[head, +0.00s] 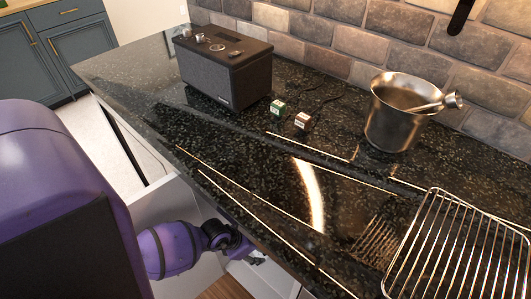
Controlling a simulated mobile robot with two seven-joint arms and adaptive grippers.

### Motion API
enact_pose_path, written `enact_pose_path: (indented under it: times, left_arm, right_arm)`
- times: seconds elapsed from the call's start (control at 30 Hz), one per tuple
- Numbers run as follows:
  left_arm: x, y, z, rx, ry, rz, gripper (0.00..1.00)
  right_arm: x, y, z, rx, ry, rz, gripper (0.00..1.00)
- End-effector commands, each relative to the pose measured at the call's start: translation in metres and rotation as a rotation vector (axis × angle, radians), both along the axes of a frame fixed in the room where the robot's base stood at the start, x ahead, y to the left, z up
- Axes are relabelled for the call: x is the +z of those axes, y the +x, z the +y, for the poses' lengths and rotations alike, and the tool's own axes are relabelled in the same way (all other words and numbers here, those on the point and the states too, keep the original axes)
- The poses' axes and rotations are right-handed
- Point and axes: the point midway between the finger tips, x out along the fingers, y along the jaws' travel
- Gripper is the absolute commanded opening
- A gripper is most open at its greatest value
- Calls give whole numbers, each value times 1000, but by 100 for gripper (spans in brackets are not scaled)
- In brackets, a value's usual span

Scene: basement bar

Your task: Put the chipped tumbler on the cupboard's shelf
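No tumbler shows in the head view. My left gripper (256,258) is low in the picture, just below the counter's front edge. It is over or inside a white-walled open space (180,208), which looks like an open drawer or cupboard under the counter. The counter's edge and my wrist partly hide the fingers, and I cannot see whether they hold anything. I cannot tell which part of this space is a shelf. My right gripper is not in view.
On the dark speckled counter (235,160) stand a black speaker box (222,75), two small blocks (278,106), a metal bucket (393,120) with a utensil, and a wire rack (455,250). The counter's middle is clear. Blue-grey cabinets (75,50) stand at the far left.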

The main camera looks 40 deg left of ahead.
Motion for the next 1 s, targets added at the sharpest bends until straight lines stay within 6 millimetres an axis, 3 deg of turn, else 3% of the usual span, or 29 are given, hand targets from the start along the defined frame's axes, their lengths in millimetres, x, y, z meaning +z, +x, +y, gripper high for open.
enact_pose_path:
  times: [0.3, 0.7, 0.73, 0.87, 1.0]
  left_arm:
    - [-38, 1, 0, 1, 0, -2, 20]
    - [-43, 2, 0, 0, -1, -4, 20]
    - [-43, 1, 0, 0, 0, -3, 56]
    - [-43, 1, 0, 0, 0, -3, 73]
    - [-43, 1, 0, 0, 0, -3, 73]
  right_arm:
    - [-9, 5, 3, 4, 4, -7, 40]
    - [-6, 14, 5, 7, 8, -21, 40]
    - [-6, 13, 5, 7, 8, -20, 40]
    - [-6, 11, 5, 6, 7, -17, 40]
    - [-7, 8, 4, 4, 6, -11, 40]
